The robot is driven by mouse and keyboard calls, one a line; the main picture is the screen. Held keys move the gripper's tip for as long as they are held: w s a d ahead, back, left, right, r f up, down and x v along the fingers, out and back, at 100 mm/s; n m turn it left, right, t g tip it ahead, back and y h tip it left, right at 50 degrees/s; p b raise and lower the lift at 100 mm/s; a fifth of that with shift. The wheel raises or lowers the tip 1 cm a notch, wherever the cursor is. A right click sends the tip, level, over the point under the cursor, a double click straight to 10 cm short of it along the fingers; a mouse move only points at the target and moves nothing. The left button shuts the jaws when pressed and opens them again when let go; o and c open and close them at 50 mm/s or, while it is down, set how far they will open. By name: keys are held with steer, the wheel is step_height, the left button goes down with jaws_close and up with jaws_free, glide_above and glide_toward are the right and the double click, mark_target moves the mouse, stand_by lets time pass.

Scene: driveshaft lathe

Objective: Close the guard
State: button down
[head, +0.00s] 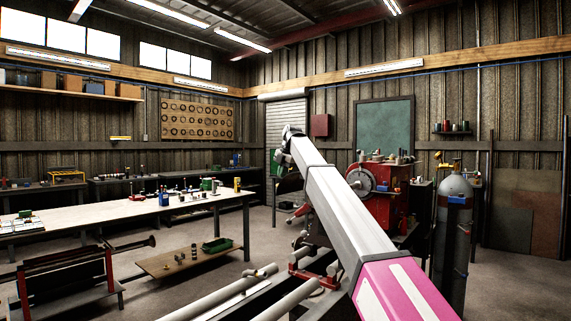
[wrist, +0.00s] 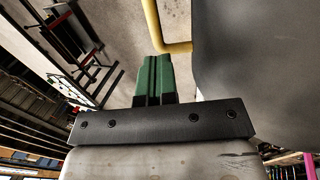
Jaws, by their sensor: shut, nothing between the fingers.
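In the wrist view my gripper (wrist: 157,60) has its two green fingers shut together with nothing between them. A yellow bar handle (wrist: 153,25) runs down from the top edge and bends right to meet a large plain grey panel (wrist: 260,75), which looks like the guard. The fingertips are right by the bend of the handle; I cannot tell whether they touch it. In the head view my arm reaches toward the red lathe (head: 394,181), with its round chuck (head: 360,182) facing left. My arm covers part of the lathe, and I cannot make out the guard there.
A long workbench (head: 110,212) with bottles and small tools stands at the left. A low board (head: 170,263) carries a green tray (head: 217,245). A grey gas cylinder (head: 453,225) stands right of the lathe. The floor between bench and back wall is partly clear.

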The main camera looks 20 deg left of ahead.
steer(key=x, duration=0.3)
steer(key=shift+f, duration=0.1)
steer(key=shift+w+a+f+h, duration=0.15)
steer(key=shift+a+f+h, duration=0.2)
steer(key=shift+f+h, duration=0.1)
steer(key=shift+a+f+g+h, duration=0.15)
steer(key=shift+f+g+h, duration=0.2)
steer(key=shift+f, duration=0.2)
steer(key=shift+r, duration=0.1)
